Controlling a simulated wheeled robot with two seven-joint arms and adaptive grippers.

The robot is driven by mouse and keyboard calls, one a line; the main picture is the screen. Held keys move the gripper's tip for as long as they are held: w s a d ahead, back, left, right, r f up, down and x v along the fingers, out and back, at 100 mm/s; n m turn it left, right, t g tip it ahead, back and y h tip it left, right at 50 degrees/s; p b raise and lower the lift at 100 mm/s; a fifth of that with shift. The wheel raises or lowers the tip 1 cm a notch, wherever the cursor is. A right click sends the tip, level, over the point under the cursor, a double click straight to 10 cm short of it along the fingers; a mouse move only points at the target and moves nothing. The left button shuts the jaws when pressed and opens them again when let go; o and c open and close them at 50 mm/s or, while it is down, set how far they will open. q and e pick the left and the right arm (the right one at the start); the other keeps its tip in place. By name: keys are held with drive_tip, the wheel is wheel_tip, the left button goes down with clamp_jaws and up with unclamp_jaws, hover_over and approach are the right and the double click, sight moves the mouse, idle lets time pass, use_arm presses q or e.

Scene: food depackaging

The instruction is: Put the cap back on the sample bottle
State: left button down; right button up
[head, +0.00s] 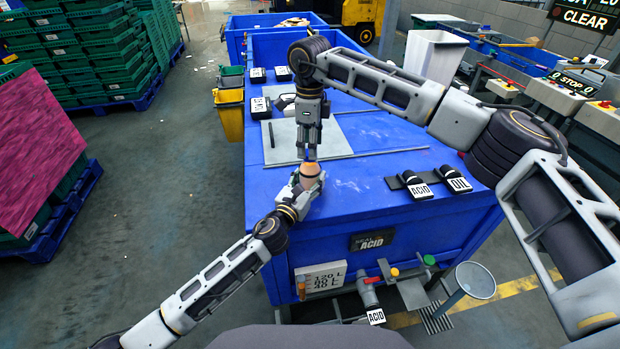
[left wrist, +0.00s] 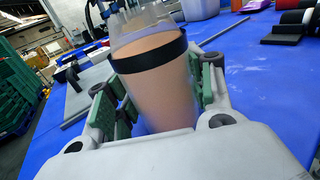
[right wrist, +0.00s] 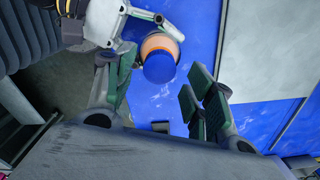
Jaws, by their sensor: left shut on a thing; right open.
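The sample bottle (head: 310,173), with peach-orange contents, is upright above the blue bench top's near left edge. In the left wrist view the bottle (left wrist: 158,85) has a black band and a clear upper part; its top is cut off. My left gripper (head: 305,187) is shut around its body. In the right wrist view a round blue cap (right wrist: 160,67) appears to sit on the bottle's top; whether it is seated fully I cannot tell. My right gripper (head: 309,153) is open, directly above the bottle. In its wrist view the cap shows between the fingers (right wrist: 160,98), nearer the left one.
The blue bench (head: 370,190) has a grey plate (head: 335,135) behind the grippers. Black holders labelled ACID (head: 417,187) and OIL (head: 455,180) stand at the right. A yellow bin (head: 230,118) hangs at the left side. The bench middle is mostly clear.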

drive_tip(key=shift+f, duration=0.95)
drive_tip(key=c, duration=1.1)
drive_tip(key=o, duration=1.2)
drive_tip(key=shift+r, duration=0.1)
drive_tip(key=shift+r, duration=5.95)
